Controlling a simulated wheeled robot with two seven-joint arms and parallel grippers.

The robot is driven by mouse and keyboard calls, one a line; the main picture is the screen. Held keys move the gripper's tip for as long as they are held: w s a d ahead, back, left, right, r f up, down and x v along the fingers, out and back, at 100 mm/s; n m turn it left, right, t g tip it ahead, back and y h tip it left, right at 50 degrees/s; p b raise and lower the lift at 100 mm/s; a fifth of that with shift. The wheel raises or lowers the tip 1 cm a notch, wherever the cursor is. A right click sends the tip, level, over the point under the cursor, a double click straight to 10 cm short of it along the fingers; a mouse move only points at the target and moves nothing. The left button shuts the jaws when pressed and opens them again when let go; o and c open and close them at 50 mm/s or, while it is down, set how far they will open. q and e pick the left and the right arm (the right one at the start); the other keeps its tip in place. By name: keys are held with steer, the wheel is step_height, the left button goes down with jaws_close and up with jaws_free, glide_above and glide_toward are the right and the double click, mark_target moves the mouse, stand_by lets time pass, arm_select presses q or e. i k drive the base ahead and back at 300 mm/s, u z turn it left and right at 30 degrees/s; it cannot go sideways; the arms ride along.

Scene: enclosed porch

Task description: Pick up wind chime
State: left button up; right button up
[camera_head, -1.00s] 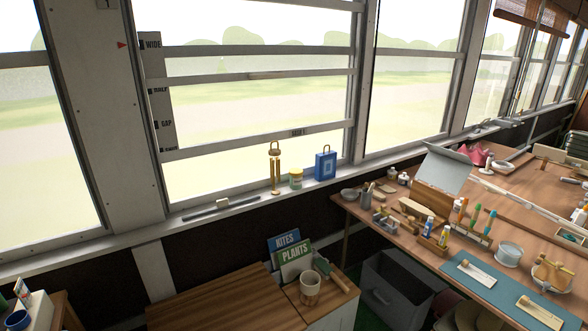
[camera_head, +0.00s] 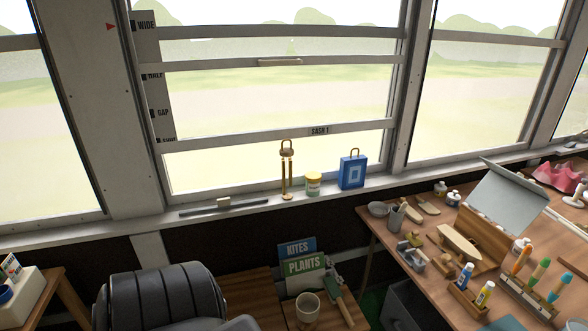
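The wind chime (camera_head: 287,170) is a small brass-coloured piece with thin vertical tubes and a ring at its top. It stands upright on the window sill (camera_head: 335,190), in front of the lower window opening. A small jar (camera_head: 313,184) with a yellow lid is just to its right. Neither of my grippers shows in the head view.
A blue box (camera_head: 352,172) with a handle stands on the sill right of the jar. A grey bar (camera_head: 225,207) lies left of the chime. Below are books (camera_head: 304,264) and a mug (camera_head: 307,307). A cluttered workbench (camera_head: 385,245) fills the right.

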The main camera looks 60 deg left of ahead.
mark_target(285, 152)
steer(key=u, duration=0.5)
steer(key=i, duration=0.8)
steer(key=u, duration=0.6)
